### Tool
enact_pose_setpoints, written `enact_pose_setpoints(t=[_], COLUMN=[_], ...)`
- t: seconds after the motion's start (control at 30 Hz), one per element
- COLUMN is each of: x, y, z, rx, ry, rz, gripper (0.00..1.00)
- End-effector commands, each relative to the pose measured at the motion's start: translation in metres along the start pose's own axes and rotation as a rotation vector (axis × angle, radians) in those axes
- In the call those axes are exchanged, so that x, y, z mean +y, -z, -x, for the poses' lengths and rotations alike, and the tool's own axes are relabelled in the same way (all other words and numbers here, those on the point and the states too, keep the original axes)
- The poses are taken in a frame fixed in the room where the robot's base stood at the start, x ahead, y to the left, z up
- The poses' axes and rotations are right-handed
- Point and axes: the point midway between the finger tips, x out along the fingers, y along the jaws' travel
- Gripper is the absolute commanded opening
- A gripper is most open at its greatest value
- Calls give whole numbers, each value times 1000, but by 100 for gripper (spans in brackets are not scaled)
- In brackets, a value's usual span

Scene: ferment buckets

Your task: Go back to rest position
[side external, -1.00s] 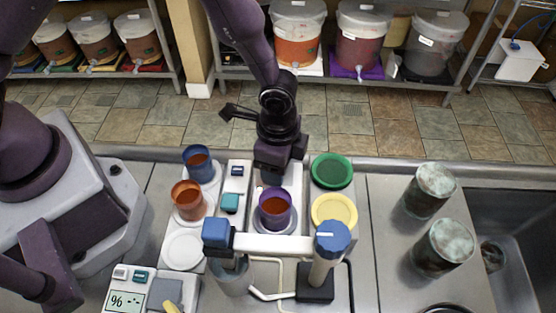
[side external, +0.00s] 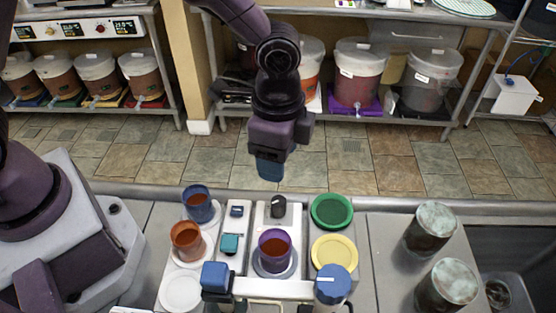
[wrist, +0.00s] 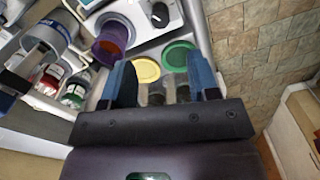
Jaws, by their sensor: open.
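My gripper (side external: 270,165) hangs above the back edge of the counter, over the tiled floor, and is empty. In the wrist view its two blue fingers (wrist: 160,80) stand apart. The purple cup (side external: 273,250) holds reddish-brown liquid and stands upright on a round plate in the middle of the counter. It also shows at the upper left of the wrist view (wrist: 113,38). My gripper is well clear of it.
A blue cup (side external: 198,204) and an orange-brown cup (side external: 187,240) stand left. A green lid (side external: 332,211) and a yellow lid (side external: 334,252) lie right. Two dark jars (side external: 430,229) (side external: 446,287) stand further right. Several buckets (side external: 360,74) sit on shelves behind.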

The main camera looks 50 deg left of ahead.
Motion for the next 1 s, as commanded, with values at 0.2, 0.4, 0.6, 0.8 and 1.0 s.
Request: enact_pose_setpoints(t=[0.2,0.4,0.6,0.8,1.0], x=[0,9,1,3,18], y=[0,-28,-82,-140,-189], z=[0,1,49,102,142], rx=[0,-62,-52,44,208], ry=[0,-28,44,118,168], rz=[2,150,397,672,898], gripper=[55,55,55,55,55])
